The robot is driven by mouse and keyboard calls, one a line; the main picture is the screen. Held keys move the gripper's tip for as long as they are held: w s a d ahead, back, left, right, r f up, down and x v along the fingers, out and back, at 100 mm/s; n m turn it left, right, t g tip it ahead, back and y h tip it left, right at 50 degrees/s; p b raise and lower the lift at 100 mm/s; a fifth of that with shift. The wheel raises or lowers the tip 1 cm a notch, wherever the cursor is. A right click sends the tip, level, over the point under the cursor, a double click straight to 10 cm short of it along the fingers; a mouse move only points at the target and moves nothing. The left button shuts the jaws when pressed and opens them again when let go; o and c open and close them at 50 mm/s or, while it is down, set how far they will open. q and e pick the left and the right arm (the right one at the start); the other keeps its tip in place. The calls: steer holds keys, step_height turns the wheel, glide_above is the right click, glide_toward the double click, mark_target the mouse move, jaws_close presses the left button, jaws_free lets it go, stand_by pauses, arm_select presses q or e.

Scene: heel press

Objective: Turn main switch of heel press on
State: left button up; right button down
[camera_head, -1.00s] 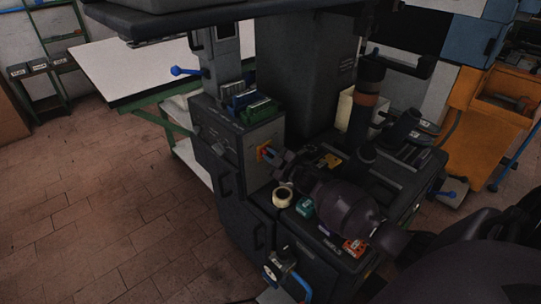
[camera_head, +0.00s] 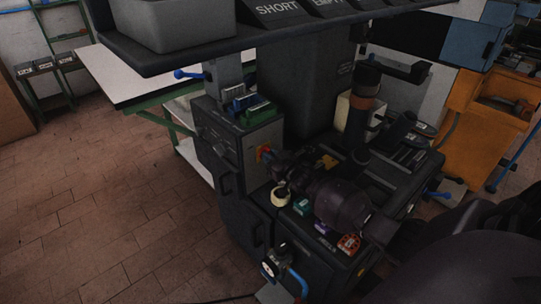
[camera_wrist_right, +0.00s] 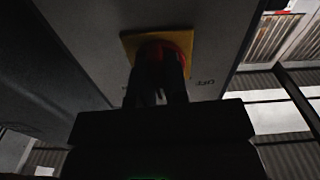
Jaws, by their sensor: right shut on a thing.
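The main switch is a red knob on a yellow plate (camera_head: 263,154) on the side of the dark heel press (camera_head: 245,205). In the right wrist view the yellow plate (camera_wrist_right: 130,46) and red knob (camera_wrist_right: 184,42) are close in front of my fingers. My right gripper (camera_wrist_right: 156,80) is shut on the red knob, one finger on each side, covering much of it. In the head view my right gripper (camera_head: 273,161) reaches the switch from the right. An upside-down OFF label (camera_wrist_right: 205,82) is on the panel beside the knob. My left gripper is not in view.
A shelf with a grey bin (camera_head: 180,25) overhangs the press. A roll of tape (camera_head: 281,196) and small coloured boxes (camera_head: 302,206) lie below my right arm. Green and blue blocks (camera_head: 258,113) sit on top of the switch housing. The floor at left is clear.

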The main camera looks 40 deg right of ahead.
steer(key=m, duration=0.5)
steer(key=shift+m, duration=0.3)
steer(key=m, duration=0.3)
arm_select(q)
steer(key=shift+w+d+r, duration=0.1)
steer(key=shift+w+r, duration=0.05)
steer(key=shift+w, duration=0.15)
arm_select(e)
steer(key=shift+m, duration=0.6)
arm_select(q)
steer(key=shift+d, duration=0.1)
arm_select(e)
steer(key=c, duration=1.1)
jaws_free()
steer(key=shift+c, duration=0.2)
